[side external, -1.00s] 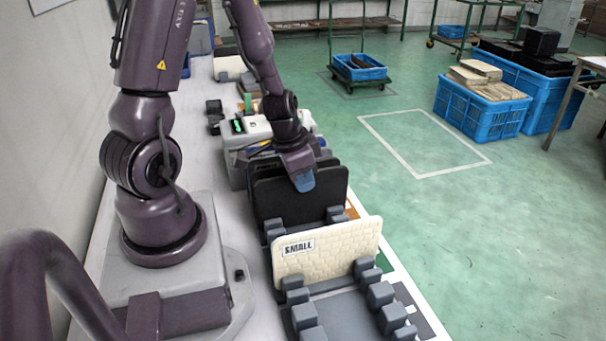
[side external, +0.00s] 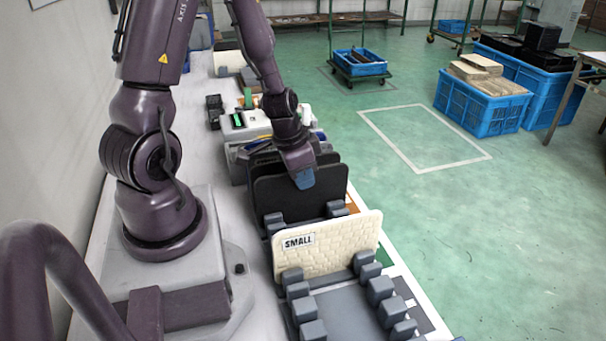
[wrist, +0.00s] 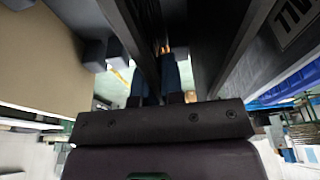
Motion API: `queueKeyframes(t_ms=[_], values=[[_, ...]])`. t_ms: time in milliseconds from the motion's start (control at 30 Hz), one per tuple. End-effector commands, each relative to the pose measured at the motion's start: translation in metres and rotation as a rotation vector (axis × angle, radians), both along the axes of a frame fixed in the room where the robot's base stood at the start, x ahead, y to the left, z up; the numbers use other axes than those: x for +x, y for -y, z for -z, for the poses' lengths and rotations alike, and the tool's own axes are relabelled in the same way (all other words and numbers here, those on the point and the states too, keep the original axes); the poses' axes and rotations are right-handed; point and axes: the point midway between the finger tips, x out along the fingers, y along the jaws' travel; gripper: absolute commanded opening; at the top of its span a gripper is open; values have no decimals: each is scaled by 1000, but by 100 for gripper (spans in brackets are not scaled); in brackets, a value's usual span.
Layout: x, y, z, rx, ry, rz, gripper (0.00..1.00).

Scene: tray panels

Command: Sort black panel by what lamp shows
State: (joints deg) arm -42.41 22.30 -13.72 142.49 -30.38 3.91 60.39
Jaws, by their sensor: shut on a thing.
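Two black panels stand close together in the row of slotted grey holders. The nearer black panel (side external: 280,205) is upright, with my gripper (side external: 303,178) at its top edge. My gripper is shut on a black panel, its blue fingertips pointing down. In the wrist view the fingers (wrist: 157,88) close at a dark panel edge (wrist: 146,42). Which of the two panels is gripped is hard to tell. A lamp (side external: 238,119) glows green on a pale housing behind the panels.
A cream panel labelled SMALL (side external: 325,245) stands in front of the black ones. An empty grey slotted holder (side external: 345,315) is nearest the camera. In the wrist view a lettered dark panel (wrist: 285,30) is at the right.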

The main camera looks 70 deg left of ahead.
Motion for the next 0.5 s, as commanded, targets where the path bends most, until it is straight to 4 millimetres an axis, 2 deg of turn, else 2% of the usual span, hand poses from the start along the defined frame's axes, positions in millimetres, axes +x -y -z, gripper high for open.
queueKeyframes(t_ms=[267,300,400,500], values=[[0,0,0,0,0,0,0],[0,0,0,0,0,0,15],[0,0,0,0,0,0,38],[0,0,0,0,0,0,38]])
